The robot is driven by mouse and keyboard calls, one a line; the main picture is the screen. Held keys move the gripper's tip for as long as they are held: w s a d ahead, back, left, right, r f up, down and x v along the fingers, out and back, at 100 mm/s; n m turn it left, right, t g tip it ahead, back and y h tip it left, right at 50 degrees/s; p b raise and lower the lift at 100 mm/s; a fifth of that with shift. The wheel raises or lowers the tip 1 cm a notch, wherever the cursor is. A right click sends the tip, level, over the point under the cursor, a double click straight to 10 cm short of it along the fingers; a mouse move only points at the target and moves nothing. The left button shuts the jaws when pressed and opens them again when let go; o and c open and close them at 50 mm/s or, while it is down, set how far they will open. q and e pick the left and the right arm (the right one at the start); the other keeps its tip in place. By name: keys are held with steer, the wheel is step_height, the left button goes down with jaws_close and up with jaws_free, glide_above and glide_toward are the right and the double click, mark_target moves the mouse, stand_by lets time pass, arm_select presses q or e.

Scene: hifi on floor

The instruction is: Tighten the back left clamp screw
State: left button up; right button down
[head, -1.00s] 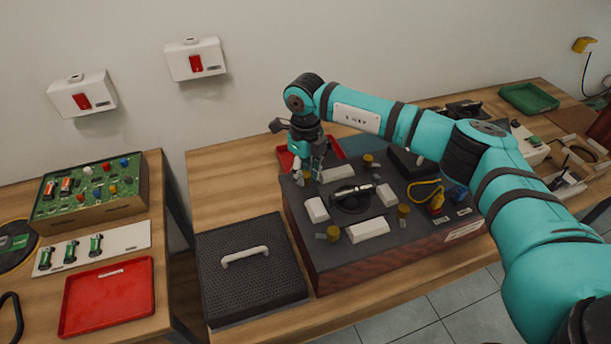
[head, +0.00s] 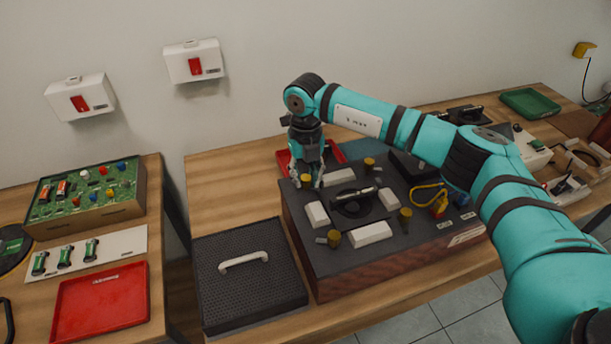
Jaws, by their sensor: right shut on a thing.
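The dark hi-fi unit (head: 322,262) with reddish-brown sides lies on the wooden bench. Brass-coloured clamp screws stand on its top at the back right (head: 369,164), the front right (head: 405,214) and the front left (head: 334,237). My right gripper (head: 311,184) points down at the back left corner of the top, shut on the back left clamp screw, which its fingers mostly hide. White blocks and a dark round part with a silver bar (head: 355,193) lie between the screws. My left gripper is out of view.
A black perforated cover (head: 222,294) with a white handle lies left of the unit. A red tray (head: 335,151) is behind it. The left bench holds a green circuit board (head: 112,181) and another red tray (head: 100,303). My right arm spans the right side.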

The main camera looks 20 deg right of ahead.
mark_target(306, 177)
steer(key=shift+w+r, duration=0.1)
steer(key=shift+r, duration=0.05)
steer(key=c, duration=1.1)
jaws_free()
step_height(306, 177, up, 12)
steer(key=shift+f, duration=0.1)
steer(key=shift+f, duration=0.1)
